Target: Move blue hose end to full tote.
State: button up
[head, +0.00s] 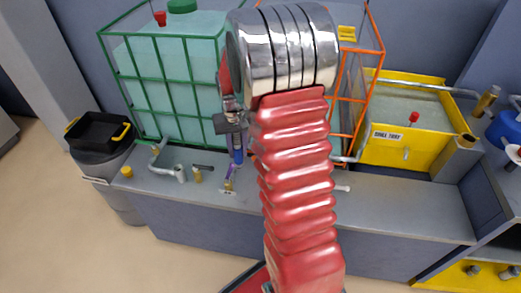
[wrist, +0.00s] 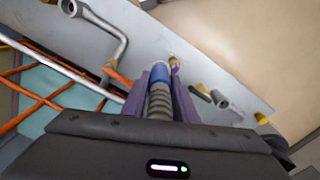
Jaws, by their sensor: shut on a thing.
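My gripper (head: 232,172) has purple fingers and points down over the grey bench. In the wrist view, my gripper (wrist: 160,100) is shut on the blue hose end (wrist: 159,72), with grey ribbed hose between the fingers. The blue hose end also shows in the head view (head: 238,157). Its tip is close to a small brass fitting (wrist: 175,62) on the bench; I cannot tell whether they touch. The green-caged tote (head: 165,85), filled high with pale teal liquid, stands at the left. An orange-caged tote (head: 376,60) stands right of it, largely hidden by my arm.
A black bin (head: 98,132) stands beyond the bench's left end. A yellow spill tray (head: 380,148) is at the right. The bench's front strip is mostly clear.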

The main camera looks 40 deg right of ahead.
jog(key=w+a+r+n, duration=0.1)
jog(key=w+a+n, duration=0.1)
jog(key=a, duration=0.7)
jog(key=w+a+r+n, duration=0.2)
jog(key=w+a, duration=0.2)
jog(key=a, duration=0.6)
jog(key=shift+w+r+n, duration=0.2)
jog(key=shift+r+n, duration=0.1)
jog(key=shift+n, duration=0.1)
jog(key=shift+s, duration=0.15)
